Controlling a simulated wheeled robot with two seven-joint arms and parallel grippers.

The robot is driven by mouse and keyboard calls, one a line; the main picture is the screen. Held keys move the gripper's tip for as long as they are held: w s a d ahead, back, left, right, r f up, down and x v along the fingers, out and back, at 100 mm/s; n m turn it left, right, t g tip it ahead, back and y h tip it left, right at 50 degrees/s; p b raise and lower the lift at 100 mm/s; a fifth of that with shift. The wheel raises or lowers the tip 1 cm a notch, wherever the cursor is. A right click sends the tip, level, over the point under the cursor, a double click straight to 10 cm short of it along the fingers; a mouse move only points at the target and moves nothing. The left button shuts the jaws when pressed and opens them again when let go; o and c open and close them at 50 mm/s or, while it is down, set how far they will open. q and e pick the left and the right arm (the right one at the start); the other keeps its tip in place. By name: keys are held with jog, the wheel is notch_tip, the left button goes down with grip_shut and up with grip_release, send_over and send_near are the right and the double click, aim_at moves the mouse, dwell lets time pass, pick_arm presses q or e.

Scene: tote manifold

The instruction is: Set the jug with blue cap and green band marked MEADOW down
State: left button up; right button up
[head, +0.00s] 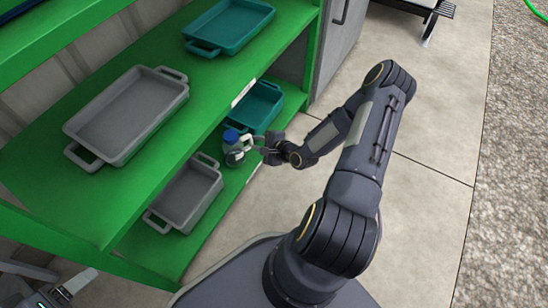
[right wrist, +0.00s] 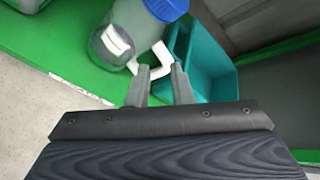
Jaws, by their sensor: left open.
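The jug (head: 231,139) with a blue cap is at the lower green shelf, between a grey tote and a teal tote. My right gripper (head: 254,145) is at the jug's handle side. In the right wrist view its fingertips (right wrist: 159,70) are apart at the handle; whether they press on it is unclear. My left gripper (head: 66,291) is open and empty, low at the left.
The lower shelf (head: 155,242) holds a grey tote (head: 190,203) and a teal tote (head: 262,98). The upper shelf (head: 195,92) above holds another grey tote (head: 90,128) and teal tote (head: 222,42). Concrete floor (head: 430,190) lies open to the right.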

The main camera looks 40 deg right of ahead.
jog(key=s+a+r+n+g+h, duration=0.1)
jog(key=s+r+n+g, duration=0.25)
jog(key=r+n, duration=0.6)
jog(key=s+r+n+g+h, duration=0.15)
jog(key=s+r+n, duration=0.25)
jog(key=r, duration=1)
jog(key=s+a+r+n+y, duration=0.1)
jog(key=s+a+r+n, duration=0.1)
jog(key=s, duration=0.3)
jog(key=s+a+r+n+g+y, duration=0.1)
jog(key=s+a+r+n, duration=0.2)
jog(key=s+a, duration=0.2)
jog(key=s+a+r+n+y, duration=0.1)
jog(key=s+a+r+n, duration=0.1)
jog(key=s, duration=0.5)
jog(key=shift+s+a+r+g, duration=0.15)
jog(key=shift+a+r+g, duration=0.15)
jog(key=shift+a+r, duration=0.6)
jog(key=shift+n+y, duration=0.25)
